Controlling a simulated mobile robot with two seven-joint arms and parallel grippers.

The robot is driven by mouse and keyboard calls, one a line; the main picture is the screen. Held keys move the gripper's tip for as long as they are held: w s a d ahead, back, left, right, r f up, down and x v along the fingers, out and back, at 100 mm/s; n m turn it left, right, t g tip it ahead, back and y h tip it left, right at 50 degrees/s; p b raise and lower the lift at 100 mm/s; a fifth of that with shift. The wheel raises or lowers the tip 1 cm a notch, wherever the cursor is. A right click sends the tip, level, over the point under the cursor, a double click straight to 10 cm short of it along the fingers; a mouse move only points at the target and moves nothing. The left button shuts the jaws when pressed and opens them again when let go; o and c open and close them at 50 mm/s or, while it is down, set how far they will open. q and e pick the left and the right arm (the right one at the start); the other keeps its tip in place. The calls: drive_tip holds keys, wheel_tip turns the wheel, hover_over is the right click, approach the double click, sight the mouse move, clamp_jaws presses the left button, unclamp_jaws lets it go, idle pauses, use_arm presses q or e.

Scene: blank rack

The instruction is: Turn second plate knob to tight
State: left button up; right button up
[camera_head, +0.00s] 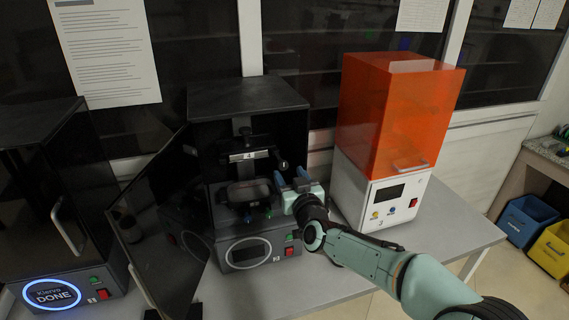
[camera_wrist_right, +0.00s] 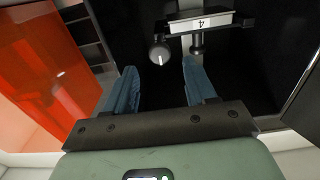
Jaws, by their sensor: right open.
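A black knob (camera_wrist_right: 160,53) with a white pointer line sits beside a bar with a white label reading 4 (camera_wrist_right: 201,22). In the head view the knob (camera_head: 283,164) is at the right end of the bar (camera_head: 248,155), inside the open middle machine (camera_head: 247,110). A second dark knob or post hangs under the bar in the wrist view (camera_wrist_right: 197,44). My right gripper (camera_head: 289,180) has its blue fingers apart and empty; in the wrist view its fingertips (camera_wrist_right: 160,72) lie either side of the marked knob, seemingly short of it. My left gripper is not in view.
The machine's dark door (camera_head: 160,225) stands open at left. A closed machine (camera_head: 60,200) with a DONE display is farther left. An orange-covered white machine (camera_head: 390,130) stands close to my right arm. Grey table (camera_head: 440,230) is clear at right.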

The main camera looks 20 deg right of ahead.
sight(284, 166)
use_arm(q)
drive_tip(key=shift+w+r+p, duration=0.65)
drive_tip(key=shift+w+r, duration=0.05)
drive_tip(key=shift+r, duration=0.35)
use_arm(e)
drive_tip(key=shift+w+a, duration=0.1)
drive_tip(key=shift+w, duration=2.3)
drive_tip(key=shift+s, duration=0.1)
drive_tip(key=c, duration=1)
drive_tip(key=shift+c, duration=0.2)
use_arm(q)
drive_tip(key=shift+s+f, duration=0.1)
